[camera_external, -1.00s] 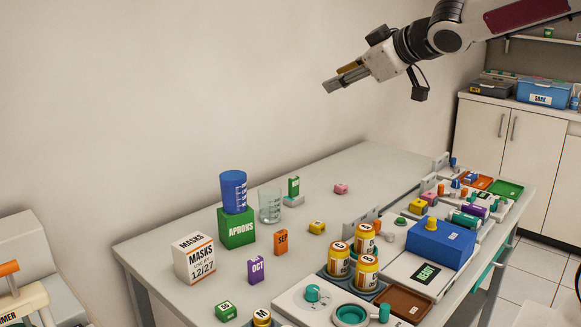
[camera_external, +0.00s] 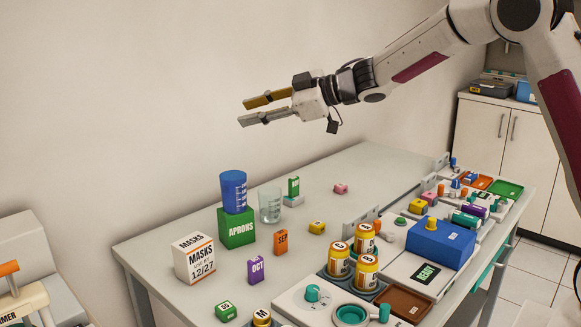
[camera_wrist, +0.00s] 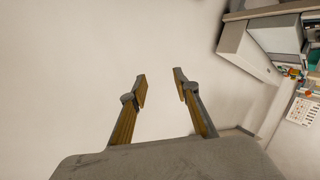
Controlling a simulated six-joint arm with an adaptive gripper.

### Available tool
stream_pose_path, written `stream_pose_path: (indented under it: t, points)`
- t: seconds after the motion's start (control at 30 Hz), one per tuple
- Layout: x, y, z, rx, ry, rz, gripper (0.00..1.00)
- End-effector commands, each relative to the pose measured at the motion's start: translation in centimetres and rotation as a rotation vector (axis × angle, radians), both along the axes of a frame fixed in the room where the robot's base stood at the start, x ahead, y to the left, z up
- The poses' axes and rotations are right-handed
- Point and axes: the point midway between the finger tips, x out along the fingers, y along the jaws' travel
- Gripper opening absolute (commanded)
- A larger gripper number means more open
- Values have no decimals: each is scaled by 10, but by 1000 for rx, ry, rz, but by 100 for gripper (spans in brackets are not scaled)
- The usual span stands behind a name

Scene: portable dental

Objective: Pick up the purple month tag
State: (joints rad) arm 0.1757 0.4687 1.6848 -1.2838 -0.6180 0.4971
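The purple month tag (camera_external: 255,270) reads OCT and stands upright on the grey table, in front of the green APRONS box (camera_external: 237,230). The orange SEP tag (camera_external: 281,242) stands to its right and the white MASKS box (camera_external: 194,258) to its left. My gripper (camera_external: 243,111) is open and empty, high above the back of the table and well away from the tag. Its two fingers show apart in the wrist view (camera_wrist: 160,85), with nothing between them. The purple tag is not in the wrist view.
A blue cup (camera_external: 233,191) stands on the green box, with a clear beaker (camera_external: 270,205) beside it. A green tag (camera_external: 225,311) lies near the front edge. Amber bottles (camera_external: 339,259) stand in a rack to the right. The table's back middle is mostly clear.

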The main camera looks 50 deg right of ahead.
Motion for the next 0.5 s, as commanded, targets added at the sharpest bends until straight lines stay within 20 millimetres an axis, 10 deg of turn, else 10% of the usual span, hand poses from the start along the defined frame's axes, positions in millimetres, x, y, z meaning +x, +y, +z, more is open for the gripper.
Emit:
stream_pose_path:
  t: [0.5]
  points:
    - [-4,44,-120,67,124,383,31]
